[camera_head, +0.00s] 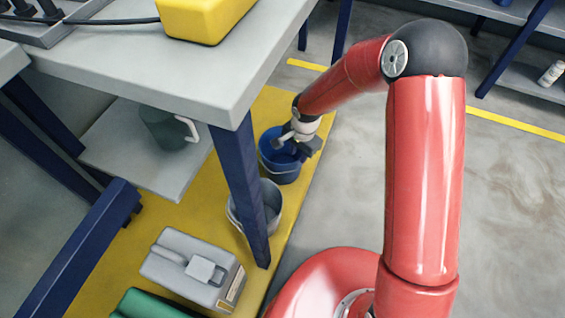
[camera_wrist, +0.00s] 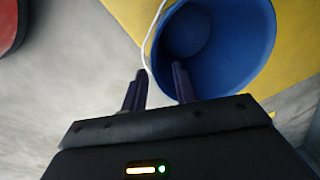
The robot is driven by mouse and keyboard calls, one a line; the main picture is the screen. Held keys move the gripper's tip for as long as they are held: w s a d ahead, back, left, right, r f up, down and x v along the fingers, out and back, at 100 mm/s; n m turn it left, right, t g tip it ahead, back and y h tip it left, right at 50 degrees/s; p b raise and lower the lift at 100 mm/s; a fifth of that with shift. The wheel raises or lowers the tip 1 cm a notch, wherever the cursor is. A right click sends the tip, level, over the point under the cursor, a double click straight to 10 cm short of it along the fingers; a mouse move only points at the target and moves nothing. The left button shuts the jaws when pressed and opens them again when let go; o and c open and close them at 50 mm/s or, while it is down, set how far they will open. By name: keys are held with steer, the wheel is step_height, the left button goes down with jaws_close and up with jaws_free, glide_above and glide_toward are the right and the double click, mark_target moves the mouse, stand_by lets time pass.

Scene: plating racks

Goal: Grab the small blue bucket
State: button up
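The small blue bucket (camera_head: 280,164) stands on the yellow floor mat, just beyond the table leg in the head view. In the wrist view the bucket (camera_wrist: 235,50) is seen from above, open end toward me, with a pale handle along its left side. My gripper (camera_head: 296,146) is over the bucket's top at its right side. In the wrist view my gripper (camera_wrist: 160,85) has its two fingers apart, with nothing held between them. The right fingertip overlaps the bucket's near left rim; I cannot tell whether it touches.
A grey bucket (camera_head: 233,212) stands nearer, partly behind the blue table leg (camera_head: 243,185). The table top (camera_head: 130,62) overhangs to the left, with a low shelf (camera_head: 140,170) below it. A grey case (camera_head: 190,268) lies on the mat. Grey floor to the right is clear.

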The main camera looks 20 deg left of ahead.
mark_target(298, 160)
step_height(298, 160, down, 4)
steer(key=shift+a+f+b, duration=0.1)
steer(key=shift+b, duration=0.25)
jaws_close()
stand_by(1.2)
